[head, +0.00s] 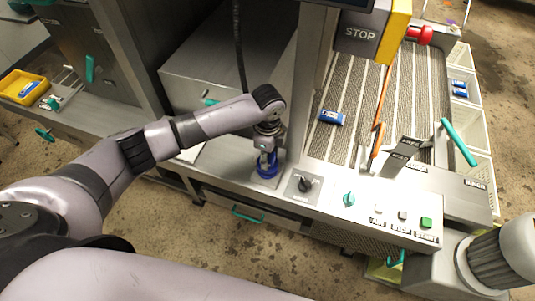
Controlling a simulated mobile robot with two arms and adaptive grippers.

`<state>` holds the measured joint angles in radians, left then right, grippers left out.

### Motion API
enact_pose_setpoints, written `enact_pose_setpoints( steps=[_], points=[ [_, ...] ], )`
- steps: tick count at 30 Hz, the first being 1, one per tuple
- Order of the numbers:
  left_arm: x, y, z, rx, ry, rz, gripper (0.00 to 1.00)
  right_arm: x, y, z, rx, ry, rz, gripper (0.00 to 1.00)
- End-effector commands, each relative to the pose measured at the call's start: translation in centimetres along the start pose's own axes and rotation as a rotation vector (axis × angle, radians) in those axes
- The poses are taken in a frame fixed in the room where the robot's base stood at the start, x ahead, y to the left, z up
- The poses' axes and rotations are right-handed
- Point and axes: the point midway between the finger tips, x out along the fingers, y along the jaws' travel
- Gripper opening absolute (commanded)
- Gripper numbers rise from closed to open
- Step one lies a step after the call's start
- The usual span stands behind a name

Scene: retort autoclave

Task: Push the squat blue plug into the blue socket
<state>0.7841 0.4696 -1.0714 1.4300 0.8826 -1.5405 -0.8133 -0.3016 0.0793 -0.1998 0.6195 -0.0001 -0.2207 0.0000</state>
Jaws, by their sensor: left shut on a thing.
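My left gripper (267,150) points down over the grey front ledge, left of the black rotary knob. It is shut on the squat blue plug, whose body is mostly hidden by the fingers. Blue surface (267,168) shows between and just below the fingertips, right at the ledge plate. The blue socket is at this same spot, and I cannot tell plug from socket there or how deep the plug sits. My right gripper is not in view.
A black rotary knob (305,185), a teal knob (348,199) and a green button (426,222) are on the panel to the right. A black cable (240,45) hangs behind my left wrist. A blue packet (332,117) lies on the slatted conveyor. A STOP box (362,34) stands above.

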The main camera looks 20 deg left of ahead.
Motion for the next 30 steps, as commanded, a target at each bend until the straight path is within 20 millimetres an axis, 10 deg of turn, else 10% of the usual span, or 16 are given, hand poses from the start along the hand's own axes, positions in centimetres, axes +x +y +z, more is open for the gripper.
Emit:
enact_pose_setpoints(
  steps=[30],
  points=[
    [-0.06, -0.04, -0.07, 0.001, 0.002, -0.001, 0.10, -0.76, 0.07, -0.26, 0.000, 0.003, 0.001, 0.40]
  ],
)
